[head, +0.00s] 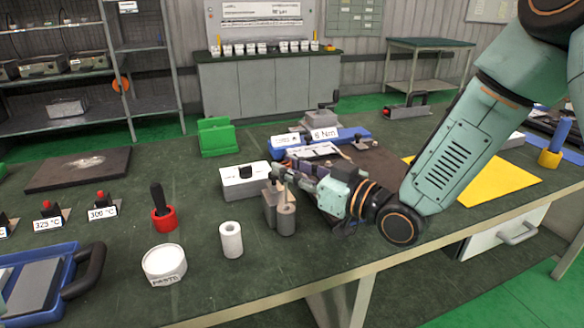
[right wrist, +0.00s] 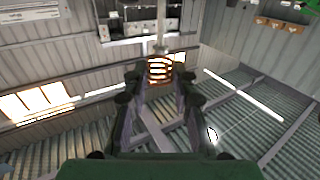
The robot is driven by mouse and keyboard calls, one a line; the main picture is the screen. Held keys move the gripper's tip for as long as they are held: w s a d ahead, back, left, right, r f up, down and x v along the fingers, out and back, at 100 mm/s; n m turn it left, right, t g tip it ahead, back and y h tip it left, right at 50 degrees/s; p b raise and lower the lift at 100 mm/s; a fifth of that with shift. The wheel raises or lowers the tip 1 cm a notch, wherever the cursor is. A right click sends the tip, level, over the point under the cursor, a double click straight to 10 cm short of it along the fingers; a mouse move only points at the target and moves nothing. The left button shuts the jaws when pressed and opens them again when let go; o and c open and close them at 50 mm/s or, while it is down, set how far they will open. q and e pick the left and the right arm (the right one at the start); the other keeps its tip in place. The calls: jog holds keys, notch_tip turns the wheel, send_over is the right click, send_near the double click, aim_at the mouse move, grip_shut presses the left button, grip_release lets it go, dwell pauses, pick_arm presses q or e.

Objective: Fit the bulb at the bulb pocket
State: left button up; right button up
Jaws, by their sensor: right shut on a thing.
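My right gripper (head: 280,174) is shut at its fingertips, just above a small grey-brown block with a round post (head: 287,219) at its front. That post may be the bulb pocket; its label or opening cannot be made out. In the head view the bulb is too small to separate from the fingertips and block. Whether it touches the post cannot be told. My left gripper does not show.
A white box (head: 238,185) stands close left of the block. A white cylinder (head: 231,240), a paste tub (head: 164,264) and a red-based black-handled tool (head: 165,218) stand further left. A blue fixture (head: 345,137) lies behind my gripper.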

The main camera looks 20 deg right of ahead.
aim_at(292, 212)
jog(key=shift+f+b, duration=2.5)
jog(key=shift+f, duration=0.8)
jog(key=shift+r, duration=0.3)
jog(key=shift+r+p, duration=2.65)
jog(key=shift+r, duration=0.1)
dwell(0.3)
jog(key=shift+f+b, duration=0.7)
jog(key=shift+f, duration=0.5)
